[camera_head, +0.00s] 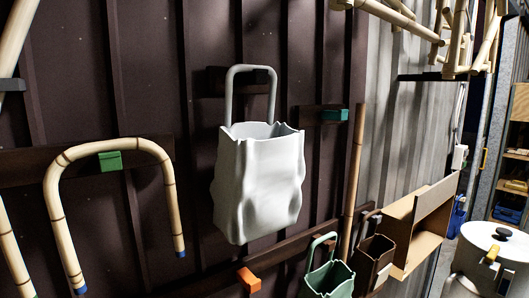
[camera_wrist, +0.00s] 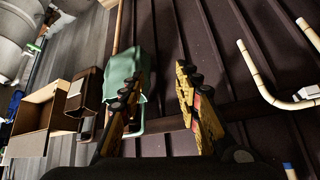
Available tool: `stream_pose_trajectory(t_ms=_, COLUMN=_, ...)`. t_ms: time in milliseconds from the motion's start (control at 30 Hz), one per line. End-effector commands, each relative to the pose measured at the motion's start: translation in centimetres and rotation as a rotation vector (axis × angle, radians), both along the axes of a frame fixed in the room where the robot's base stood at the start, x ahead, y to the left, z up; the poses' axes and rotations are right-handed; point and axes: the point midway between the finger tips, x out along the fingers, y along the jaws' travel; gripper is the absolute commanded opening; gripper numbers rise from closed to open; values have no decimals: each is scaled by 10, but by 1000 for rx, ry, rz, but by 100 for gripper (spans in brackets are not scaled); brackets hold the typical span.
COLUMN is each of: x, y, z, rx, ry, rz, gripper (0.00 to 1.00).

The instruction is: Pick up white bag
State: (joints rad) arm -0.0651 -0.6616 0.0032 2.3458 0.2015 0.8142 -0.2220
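The white bag (camera_head: 258,182) hangs upright against the dark ribbed wall in the middle of the head view. Its grey looped handle (camera_head: 250,72) reaches up to a dark bracket on the wall. The bag is not visible in the wrist view. My gripper (camera_wrist: 160,62) shows in the wrist view with its two fingers apart and nothing between them. It is out of sight in the head view, so its distance from the white bag cannot be told.
A green bag (camera_head: 330,277) and a brown bag (camera_head: 372,262) hang lower right of the white bag, beside a plywood box (camera_head: 432,222). In the wrist view, the green bag (camera_wrist: 151,75) shows behind the left finger. Bent rattan (camera_head: 57,205) hangs at left.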

Motion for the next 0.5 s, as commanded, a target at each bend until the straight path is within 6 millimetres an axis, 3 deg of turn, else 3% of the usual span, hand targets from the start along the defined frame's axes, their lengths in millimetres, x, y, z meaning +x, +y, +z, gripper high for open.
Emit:
stream_pose_trajectory(t_ms=33, x=8, y=8, z=37, rx=10, ry=-21, rz=25, gripper=33)
stream_pose_trajectory(t_ms=500, x=70, y=78, z=262, rx=89, ry=-237, rz=230, gripper=33)
